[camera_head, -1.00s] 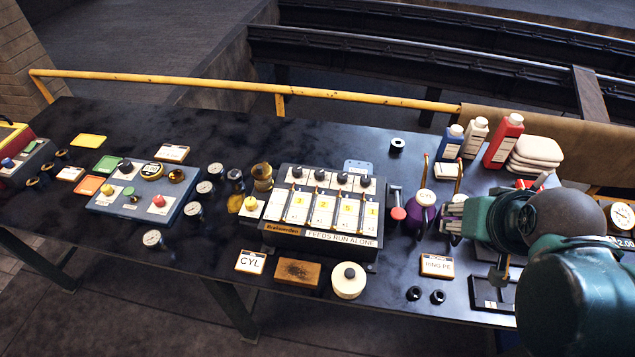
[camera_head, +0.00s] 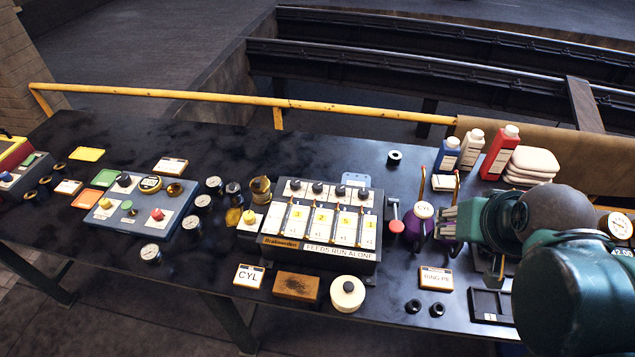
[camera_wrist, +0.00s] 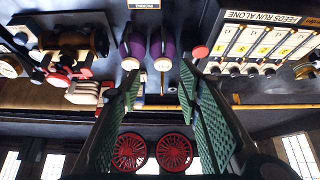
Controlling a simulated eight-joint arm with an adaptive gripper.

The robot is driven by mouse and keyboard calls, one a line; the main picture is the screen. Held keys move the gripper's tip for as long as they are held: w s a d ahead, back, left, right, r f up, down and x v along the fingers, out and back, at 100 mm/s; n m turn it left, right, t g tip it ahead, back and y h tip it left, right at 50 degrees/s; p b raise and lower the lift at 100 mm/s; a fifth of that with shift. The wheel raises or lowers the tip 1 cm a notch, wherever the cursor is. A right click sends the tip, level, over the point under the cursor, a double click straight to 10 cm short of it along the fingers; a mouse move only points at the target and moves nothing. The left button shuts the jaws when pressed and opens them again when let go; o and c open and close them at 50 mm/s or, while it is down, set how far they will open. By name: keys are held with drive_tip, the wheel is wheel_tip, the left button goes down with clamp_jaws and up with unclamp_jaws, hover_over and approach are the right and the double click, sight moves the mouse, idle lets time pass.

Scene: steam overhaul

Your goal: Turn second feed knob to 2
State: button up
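The feed box (camera_head: 310,225), labelled FEEDS RUN ALONE, stands mid-bench with a row of black knobs along its back edge. The second feed knob (camera_head: 318,188) is second from the left. Yellow figures show on the white strips below the knobs; the second one is too small to read surely. My gripper (camera_head: 450,222) is to the right of the box, beside the purple bottles, and apart from the knobs. In the wrist view my gripper (camera_wrist: 160,82) is open with nothing between its green fingers. The feed box (camera_wrist: 258,38) is at upper right there.
A red-topped lever (camera_head: 396,226) and purple bottles (camera_head: 421,226) stand between my gripper and the box. A yellow knob (camera_head: 249,217) is at the box's left. A cream round pot (camera_head: 347,293) and a brown block (camera_head: 296,286) lie in front. A blue panel (camera_head: 135,222) stands further left.

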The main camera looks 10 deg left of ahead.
drive_tip(key=w+a+r+g+p, duration=0.2)
drive_tip(key=w+a+r+p, duration=0.1)
drive_tip(key=w+a, duration=0.45)
drive_tip(key=m+g+p, duration=0.2)
drive_tip(key=g+p, duration=0.3)
drive_tip(key=p, duration=0.2)
approach(318, 185)
drive_tip(key=shift+s+d+f, duration=0.1)
drive_tip(key=shift+s+d, duration=0.1)
drive_tip(key=shift+d, duration=0.1)
drive_tip(key=shift+a+f, duration=0.45)
drive_tip(key=shift+f, duration=0.15)
drive_tip(key=shift+f+p, duration=0.3)
drive_tip(key=shift+f, duration=3.45)
drive_tip(key=c, duration=0.9)
